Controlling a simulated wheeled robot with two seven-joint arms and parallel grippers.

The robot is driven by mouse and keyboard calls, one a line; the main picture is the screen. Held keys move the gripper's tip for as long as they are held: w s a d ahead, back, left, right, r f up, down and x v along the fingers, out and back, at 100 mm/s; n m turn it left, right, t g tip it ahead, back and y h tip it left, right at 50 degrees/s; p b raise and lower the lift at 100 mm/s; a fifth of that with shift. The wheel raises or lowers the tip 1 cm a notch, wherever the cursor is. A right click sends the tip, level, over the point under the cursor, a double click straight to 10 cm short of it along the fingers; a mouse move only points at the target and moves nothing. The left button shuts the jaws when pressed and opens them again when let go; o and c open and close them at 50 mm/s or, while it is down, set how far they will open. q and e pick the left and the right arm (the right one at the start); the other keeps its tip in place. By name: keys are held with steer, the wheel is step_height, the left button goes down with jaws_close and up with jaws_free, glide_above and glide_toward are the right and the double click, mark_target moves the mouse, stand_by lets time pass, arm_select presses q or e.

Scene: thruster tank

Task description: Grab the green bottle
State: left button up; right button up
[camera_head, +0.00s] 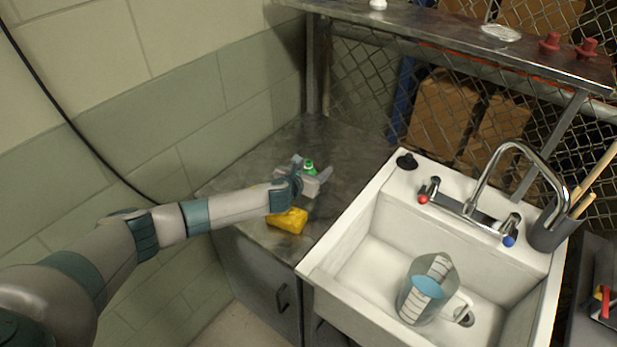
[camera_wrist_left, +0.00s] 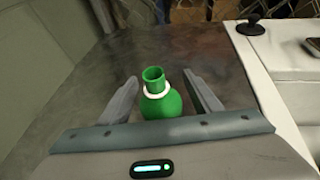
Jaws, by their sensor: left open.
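The green bottle (camera_wrist_left: 160,103) has a round body, a short open neck and a white ring around the neck. In the left wrist view it stands upright between the two spread fingers of my left gripper (camera_wrist_left: 162,98), with a gap to each finger. Its lower part is hidden behind the gripper body. In the head view only the green top (camera_head: 309,166) shows, between the fingers of the left gripper (camera_head: 311,178) over the metal counter (camera_head: 345,150). My right gripper is not in view.
A yellow sponge-like block (camera_head: 288,220) lies on the counter just in front of the gripper. A white sink (camera_head: 345,232) with a faucet (camera_head: 474,200) and a measuring jug (camera_head: 428,288) is to the right. A black stopper (camera_head: 407,162) sits on the sink's rim. The wall is close on the left.

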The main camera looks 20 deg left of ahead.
arm_select(q)
steer(key=c, duration=1.2)
steer(key=shift+r, duration=0.1)
steer(key=shift+r, duration=0.5)
steer(key=r, duration=0.1)
steer(key=r+b, duration=0.1)
steer(key=r, duration=0.1)
steer(key=shift+d+r, duration=0.1)
steer(key=shift+d, duration=0.3)
steer(key=s+d+r+b, duration=0.1)
steer(key=d+r, duration=0.1)
steer(key=d, duration=0.1)
steer(key=d+r+b, duration=0.1)
steer(key=d+r, duration=0.1)
steer(key=d, duration=0.2)
steer(key=s+d+r+b, duration=0.1)
steer(key=d+r, duration=0.1)
steer(key=d, duration=0.1)
steer(key=shift+s+d+r, duration=0.3)
steer(key=shift+s+d, duration=0.05)
